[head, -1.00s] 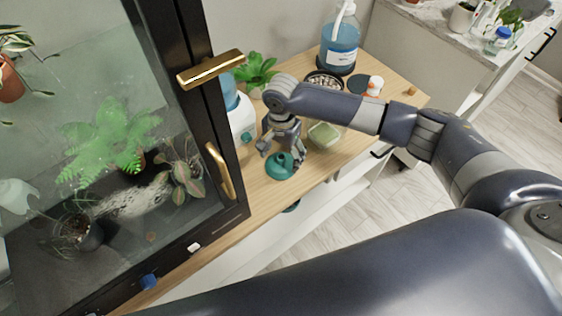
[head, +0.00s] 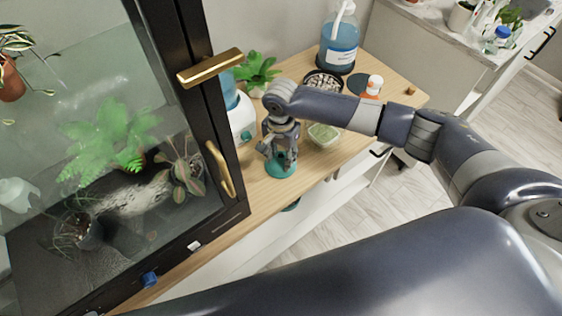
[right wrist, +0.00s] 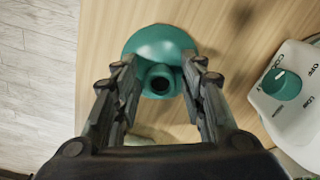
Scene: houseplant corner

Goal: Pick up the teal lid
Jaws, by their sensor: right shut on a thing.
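The teal lid (head: 281,171) lies on the wooden counter near its front edge, to the right of the glass cabinet. In the right wrist view the lid (right wrist: 160,42) shows as a shallow dome with a round hollow neck. My right gripper (head: 282,158) reaches down onto the lid from above. In the right wrist view its fingers (right wrist: 160,82) are on either side of the neck and shut on it. In the head view the gripper hides part of the lid. My left gripper is not in view.
A white device with a teal knob (right wrist: 283,84) stands close beside the lid. A small green-filled container (head: 323,134) is to the right. The black-framed glass cabinet with a brass handle (head: 220,168) is at left. A blue bottle (head: 339,45) stands at the back.

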